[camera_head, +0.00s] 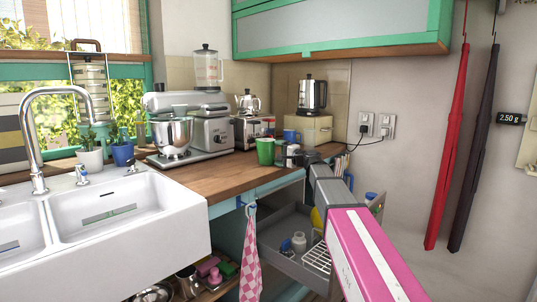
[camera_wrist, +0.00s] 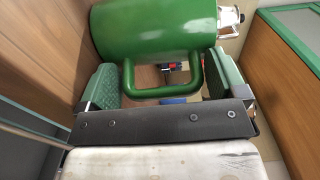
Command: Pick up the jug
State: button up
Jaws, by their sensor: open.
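The jug (camera_head: 265,151), a green vessel, stands on the wooden counter in the head view, in front of the toaster. In the wrist view the green jug (camera_wrist: 160,28) fills the top middle, with its loop handle (camera_wrist: 163,92) towards me. My gripper (camera_wrist: 163,82) is open, its green-padded fingers apart on either side of the handle. I cannot tell whether either finger touches the jug. In the head view my gripper (camera_head: 291,154) is partly hidden at the end of my arm, just right of the jug.
A toaster (camera_head: 254,130), a stand mixer (camera_head: 172,136) and a blue mug (camera_head: 291,135) are on the counter. A white sink (camera_head: 130,230) is at left. An open grey drawer (camera_head: 276,262) with bottles is below the counter. A pink checked towel (camera_head: 250,265) hangs beside it.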

jog(key=c, duration=1)
jog(key=shift+o, duration=0.2)
jog(key=shift+r, duration=0.6)
notch_tip(320, 180, up, 3)
jog(key=shift+f, duration=0.15)
jog(key=shift+s+a+r, duration=1.7)
jog(key=shift+a+r, duration=0.7)
jog(key=shift+r, duration=0.9)
jog(key=shift+s+a+r, duration=1.65)
jog(key=shift+a+r, duration=0.75)
jog(key=shift+r, duration=0.9)
jog(key=w+d+f, duration=0.2)
jog(key=d+f, duration=0.1)
jog(key=w+d+f, duration=0.2)
jog(key=d+f, duration=0.1)
jog(key=w+d+f, duration=0.2)
jog(key=d+f, duration=0.1)
jog(key=f, duration=0.1)
jog(key=shift+w+d, duration=0.3)
jog(key=shift+w, duration=0.05)
